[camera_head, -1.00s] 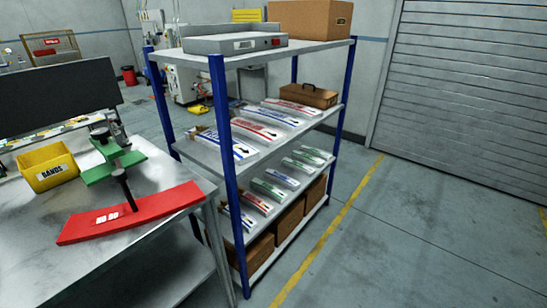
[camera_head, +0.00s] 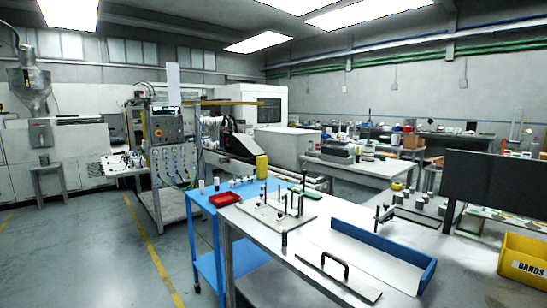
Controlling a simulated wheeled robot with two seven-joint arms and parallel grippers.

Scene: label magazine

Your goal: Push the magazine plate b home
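No part clearly marked as magazine plate b can be made out in the head view. A machine with a grey control box (camera_head: 165,128) and a panel of knobs stands at the centre left, with white rolls or reels (camera_head: 211,130) and a dark unit (camera_head: 238,147) to its right. Any plate on it is too small to tell. Neither of my grippers is in view.
A steel table (camera_head: 270,252) fills the front right, with a handled plate (camera_head: 338,276), a blue-edged tray (camera_head: 385,252) and a yellow BANDS bin (camera_head: 522,260). A blue cart (camera_head: 208,265) holds a red tray (camera_head: 225,199). Floor at the left is clear.

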